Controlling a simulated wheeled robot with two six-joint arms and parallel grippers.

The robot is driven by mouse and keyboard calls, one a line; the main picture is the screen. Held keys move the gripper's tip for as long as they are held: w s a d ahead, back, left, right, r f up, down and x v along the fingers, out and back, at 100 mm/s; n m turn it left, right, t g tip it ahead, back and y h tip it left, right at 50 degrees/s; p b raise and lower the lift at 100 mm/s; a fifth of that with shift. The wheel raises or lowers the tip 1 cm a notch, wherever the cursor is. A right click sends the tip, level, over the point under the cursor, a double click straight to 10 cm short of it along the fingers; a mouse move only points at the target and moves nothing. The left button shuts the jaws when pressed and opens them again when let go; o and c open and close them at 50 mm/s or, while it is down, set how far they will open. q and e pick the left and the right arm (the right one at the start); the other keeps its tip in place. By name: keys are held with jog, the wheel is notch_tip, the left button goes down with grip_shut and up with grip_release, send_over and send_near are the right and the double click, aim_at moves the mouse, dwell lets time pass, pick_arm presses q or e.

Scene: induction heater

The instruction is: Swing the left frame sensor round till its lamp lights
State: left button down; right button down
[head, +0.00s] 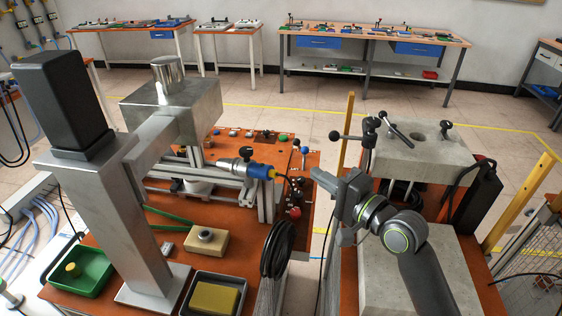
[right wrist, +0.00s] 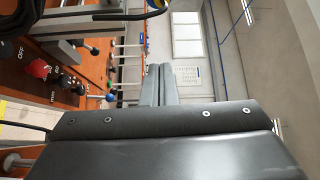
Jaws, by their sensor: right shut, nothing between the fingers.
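A sensor with a blue and yellow body (head: 260,171) sits on the aluminium frame (head: 265,205) left of centre in the head view, with a black knob (head: 246,153) above it. I cannot make out a lit lamp on it. A blue and yellow piece at the top edge of the right wrist view (right wrist: 156,5) may be the same sensor, mostly cut off. My right gripper (head: 320,178) is to the right of the sensor, apart from it. Its fingers (right wrist: 160,84) are together with nothing between them. My left gripper is not in view.
A grey column (head: 105,210) stands at left, a grey block with black handles (head: 425,150) at right. Black cable coils (head: 278,250) hang in front.

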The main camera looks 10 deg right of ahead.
jog(key=w+a+p, duration=0.3)
jog(key=w+a, duration=0.1)
jog(key=a, duration=0.3)
jog(key=shift+w+a, duration=0.15)
jog(key=shift+r, duration=0.1)
dwell(0.3)
